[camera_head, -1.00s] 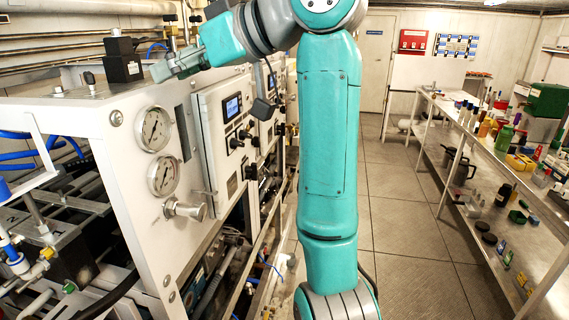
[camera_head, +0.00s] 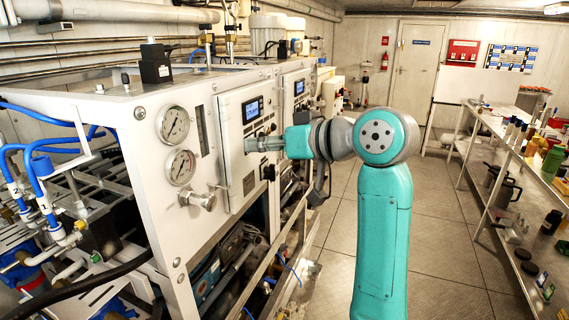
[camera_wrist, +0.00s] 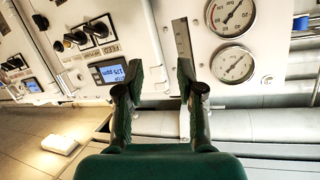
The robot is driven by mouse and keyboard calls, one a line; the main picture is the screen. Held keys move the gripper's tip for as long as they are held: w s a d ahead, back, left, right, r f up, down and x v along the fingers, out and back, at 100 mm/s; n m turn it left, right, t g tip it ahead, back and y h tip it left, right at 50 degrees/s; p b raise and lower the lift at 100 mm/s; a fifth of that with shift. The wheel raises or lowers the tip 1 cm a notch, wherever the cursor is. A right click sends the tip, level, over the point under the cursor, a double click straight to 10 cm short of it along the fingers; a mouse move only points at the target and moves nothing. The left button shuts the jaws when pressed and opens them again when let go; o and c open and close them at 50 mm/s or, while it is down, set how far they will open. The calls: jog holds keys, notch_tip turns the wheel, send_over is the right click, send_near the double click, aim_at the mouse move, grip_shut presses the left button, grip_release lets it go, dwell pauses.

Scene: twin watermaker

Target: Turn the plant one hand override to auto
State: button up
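The near white control panel (camera_head: 228,120) carries a small blue display (camera_head: 252,110). In the wrist view this display (camera_wrist: 110,73) appears beside a FEED label and a row of black knobs (camera_wrist: 78,39). I cannot read which knob is the hand override, nor its setting. My gripper (camera_head: 250,145) is in front of the near panel, below the display, and hides part of the panel face. In the wrist view my gripper (camera_wrist: 158,78) is open, with nothing between its fingers. The knobs lie left of the fingers there, apart from them.
Two round gauges (camera_head: 173,125) and a valve knob (camera_head: 197,199) sit left of the panel. A second panel with a display (camera_head: 299,87) stands beyond. A shelf (camera_head: 480,150) with many items lines the right side, and the floor (camera_head: 440,220) between is clear.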

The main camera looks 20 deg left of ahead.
jog(key=shift+m+t, duration=0.4)
jog(key=shift+m, duration=0.1)
jog(key=shift+w+d+f, duration=0.15)
jog(key=shift+d+f, duration=0.15)
jog(key=shift+f, duration=0.35)
jog(key=shift+w+d+f, duration=0.2)
jog(key=shift+d+f, duration=0.15)
jog(key=shift+f, duration=0.35)
jog(key=shift+w+d+f, duration=0.15)
jog(key=shift+d+f, duration=0.15)
jog(key=shift+f, duration=0.35)
